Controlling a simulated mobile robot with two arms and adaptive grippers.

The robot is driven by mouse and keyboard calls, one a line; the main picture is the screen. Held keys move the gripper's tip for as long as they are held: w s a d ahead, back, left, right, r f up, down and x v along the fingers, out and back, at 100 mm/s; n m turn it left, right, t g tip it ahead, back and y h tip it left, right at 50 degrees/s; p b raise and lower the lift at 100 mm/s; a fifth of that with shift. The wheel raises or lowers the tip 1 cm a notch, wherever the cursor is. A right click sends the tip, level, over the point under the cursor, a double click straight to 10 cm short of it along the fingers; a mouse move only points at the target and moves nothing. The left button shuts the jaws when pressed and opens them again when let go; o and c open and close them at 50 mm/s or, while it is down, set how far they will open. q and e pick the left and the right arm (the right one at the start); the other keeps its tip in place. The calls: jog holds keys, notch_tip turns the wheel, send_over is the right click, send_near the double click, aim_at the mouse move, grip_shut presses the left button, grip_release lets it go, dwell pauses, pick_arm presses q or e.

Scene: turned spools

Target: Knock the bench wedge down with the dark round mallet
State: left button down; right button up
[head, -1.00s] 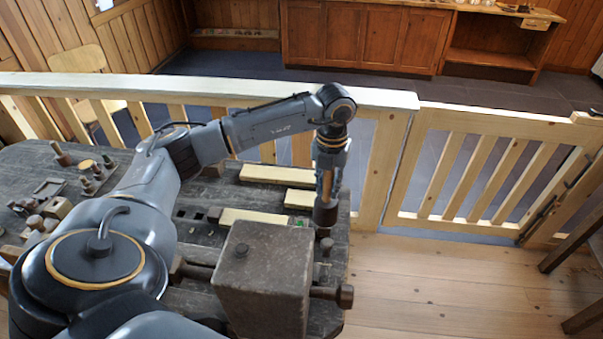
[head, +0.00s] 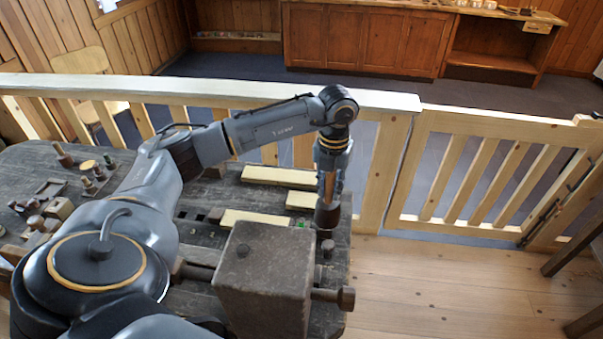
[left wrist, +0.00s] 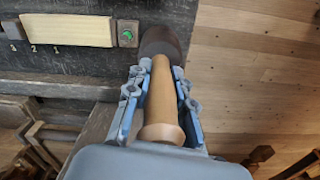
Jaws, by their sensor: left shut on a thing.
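The dark round mallet (head: 327,217) is upright, head down, at the right end of the dark workbench. My left gripper (head: 331,178) is shut on its pale wooden handle. In the left wrist view the handle (left wrist: 162,95) runs between the two fingers of my left gripper (left wrist: 161,88), with the dark head (left wrist: 160,42) beyond them. A small dark block with a green mark (left wrist: 128,33) lies just left of the head; I cannot tell surely whether it is the bench wedge. Whether the head touches anything is hidden. My right gripper is out of view.
A big dark vise block (head: 262,270) with a screw stands in front of the mallet. Pale wood strips (head: 280,176) lie on the workbench (head: 205,240). Small turned pieces (head: 90,170) stand at the left.

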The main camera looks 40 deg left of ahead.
pick_arm(q)
jog(key=shift+r, duration=0.15)
jog(key=shift+r, duration=0.1)
jog(key=shift+r+p, duration=1.8)
jog(key=shift+r, duration=1.1)
